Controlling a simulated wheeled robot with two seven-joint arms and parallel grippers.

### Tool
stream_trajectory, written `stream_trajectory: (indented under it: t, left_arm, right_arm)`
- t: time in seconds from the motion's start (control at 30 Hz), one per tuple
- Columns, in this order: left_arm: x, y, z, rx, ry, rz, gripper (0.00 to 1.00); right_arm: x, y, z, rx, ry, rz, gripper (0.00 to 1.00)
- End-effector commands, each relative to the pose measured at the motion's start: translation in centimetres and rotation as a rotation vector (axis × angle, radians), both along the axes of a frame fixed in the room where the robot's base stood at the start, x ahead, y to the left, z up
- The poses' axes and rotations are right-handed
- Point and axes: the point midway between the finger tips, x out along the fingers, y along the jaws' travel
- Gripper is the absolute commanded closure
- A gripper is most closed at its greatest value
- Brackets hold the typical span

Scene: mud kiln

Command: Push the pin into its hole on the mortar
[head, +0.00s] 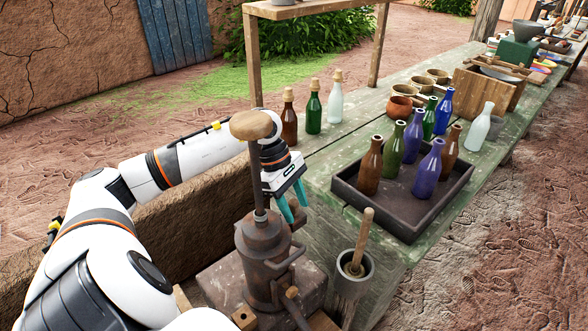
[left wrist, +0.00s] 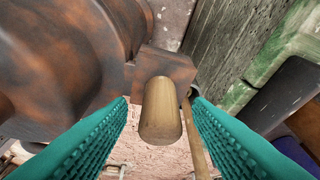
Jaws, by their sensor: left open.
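The rusty metal mortar (head: 262,250) stands on a dark block, with a tall rod and round wooden knob (head: 251,125) above it. In the left wrist view its rusty body (left wrist: 60,60) fills the upper left. The wooden pin (left wrist: 161,112) sticks out of a square rusty lug (left wrist: 165,68) on the mortar's side, its round end towards the camera. How deep it sits I cannot tell. My left gripper (head: 292,208) is open beside the mortar, its teal fingers on either side of the pin, apparently without touching it. In the head view the fingers largely hide the pin. My right gripper is not in view.
A stone cup with a wooden pestle (head: 362,240) stands right of the mortar. A dark tray (head: 412,222) of several bottles lies on the green table (head: 325,190). Several corked bottles (head: 314,110) stand behind my gripper. A low mud wall (head: 180,225) runs left of the mortar.

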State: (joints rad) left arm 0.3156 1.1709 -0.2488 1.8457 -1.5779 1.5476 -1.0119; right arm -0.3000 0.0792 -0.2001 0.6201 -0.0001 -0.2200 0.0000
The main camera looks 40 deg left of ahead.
Motion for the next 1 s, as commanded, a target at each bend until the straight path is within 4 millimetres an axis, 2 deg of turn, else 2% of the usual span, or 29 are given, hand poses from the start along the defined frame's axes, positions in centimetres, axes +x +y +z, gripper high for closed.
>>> stream_trajectory:
  t: [0.17,0.6,0.8,1.0]
  left_arm:
    - [0.0,0.7,1.4,0.003,-0.003,0.002,0.54]
    - [-0.6,3.9,9.5,0.001,-0.005,0.002,0.54]
    - [-0.8,4.5,11.0,0.0,-0.002,0.001,0.54]
    - [-0.8,4.6,11.1,0.0,0.0,0.0,0.54]
  right_arm:
    - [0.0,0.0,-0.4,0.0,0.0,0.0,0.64]
    - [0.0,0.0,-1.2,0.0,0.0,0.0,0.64]
    - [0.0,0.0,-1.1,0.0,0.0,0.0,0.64]
    - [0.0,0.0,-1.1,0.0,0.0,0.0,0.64]
